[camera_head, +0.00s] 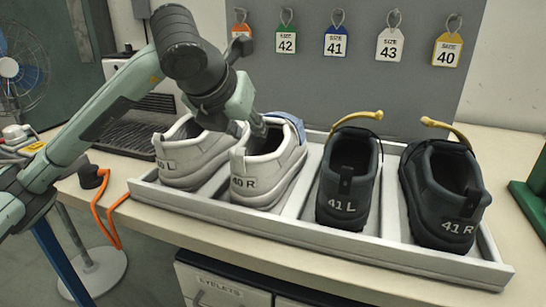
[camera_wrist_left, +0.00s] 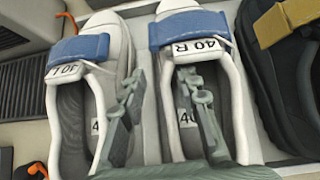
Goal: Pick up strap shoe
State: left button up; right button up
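The white strap shoe marked 40 R (camera_head: 272,179) stands in the white tray, with a blue strap across its front. It also shows in the left wrist view (camera_wrist_left: 231,75). The matching white shoe marked 40 L (camera_head: 187,170) stands to its left and also has a blue strap (camera_wrist_left: 80,48). My left gripper (camera_head: 247,127) is at the top of the 40 R shoe. In the left wrist view its fingers (camera_wrist_left: 163,78) are spread, one over the 40 R opening, the other towards 40 L, with the 40 R side wall between. Contact cannot be told. My right gripper is out of view.
Black shoes marked 41 L (camera_head: 346,190) and 41 R (camera_head: 450,200), with yellow straps, fill the right of the tray (camera_head: 330,243). Size tags hang on the grey board (camera_head: 370,90) behind. An orange cable (camera_head: 107,220) hangs at the left. Free table lies beyond the tray's right end.

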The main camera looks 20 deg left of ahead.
aim_at(252, 138)
pick_arm(q)
jog(key=x, duration=0.4)
jog(key=shift+f, duration=0.1)
grip_shut()
